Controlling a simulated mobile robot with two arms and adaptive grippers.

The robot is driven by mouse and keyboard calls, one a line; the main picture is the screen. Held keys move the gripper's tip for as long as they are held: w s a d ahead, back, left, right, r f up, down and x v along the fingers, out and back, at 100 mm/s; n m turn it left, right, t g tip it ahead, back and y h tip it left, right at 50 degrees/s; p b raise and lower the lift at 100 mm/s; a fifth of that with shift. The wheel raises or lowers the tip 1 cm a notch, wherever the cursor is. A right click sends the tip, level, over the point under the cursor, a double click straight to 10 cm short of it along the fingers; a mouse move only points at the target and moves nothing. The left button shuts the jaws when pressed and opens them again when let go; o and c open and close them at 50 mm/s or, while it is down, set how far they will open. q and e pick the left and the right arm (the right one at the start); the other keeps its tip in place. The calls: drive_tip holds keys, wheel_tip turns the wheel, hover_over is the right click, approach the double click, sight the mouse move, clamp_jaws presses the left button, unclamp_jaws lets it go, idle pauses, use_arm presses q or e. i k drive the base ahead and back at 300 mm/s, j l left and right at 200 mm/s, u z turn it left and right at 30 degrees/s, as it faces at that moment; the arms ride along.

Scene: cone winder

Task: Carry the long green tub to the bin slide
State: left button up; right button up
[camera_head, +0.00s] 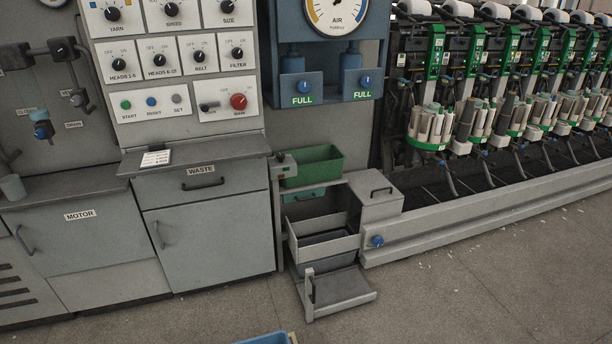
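A long green tub (318,166) sits in the gap between the waste cabinet and the low grey box, beside a short post. A lower green part (303,195) shows just under it; I cannot tell whether it belongs to the same tub. In front of it, a grey open-topped bin unit (325,226) stands near the floor. A low grey tray-like platform with an upright handle (335,290) sticks out at its front; this looks like the bin slide. Neither of my grippers is in view.
The waste cabinet (206,236) stands to the left. A blue edge (265,339) shows at the bottom. The floor (450,290) in front is mostly clear.

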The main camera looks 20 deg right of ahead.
sight(335, 289)
drive_tip(key=u, duration=1.7)
drive_tip(key=k+l+u, duration=0.2)
drive_tip(key=l, duration=0.2)
drive_tip(key=l+u, duration=0.25)
drive_tip(key=l, duration=0.15)
drive_tip(key=k+l+u, duration=0.2)
drive_tip(key=l, duration=0.15)
drive_tip(key=k+l+u, duration=0.2)
drive_tip(key=l, duration=0.15)
drive_tip(key=k+l+u, duration=0.25)
drive_tip(key=i+l, duration=0.1)
